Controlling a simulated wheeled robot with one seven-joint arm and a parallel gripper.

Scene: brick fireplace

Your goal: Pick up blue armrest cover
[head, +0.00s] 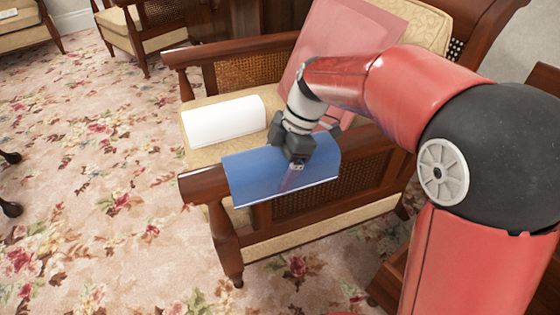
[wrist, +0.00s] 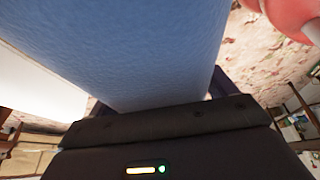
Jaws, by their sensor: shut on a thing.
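The blue armrest cover (head: 262,172) is a curved blue sheet over the near wooden armrest of the armchair (head: 205,186) in the head view. I cannot tell whether it touches the armrest. My gripper (head: 294,166) is at the cover's upper right part, pointing down, and is shut on it. In the wrist view the blue cover (wrist: 130,45) fills the upper middle, running down between the dark fingers. The fingertips are mostly hidden behind the cover.
A pinkish-red panel (head: 345,40) leans against the chair back. Another armchair (head: 150,35) stands behind. Open floral carpet (head: 95,190) lies to the left.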

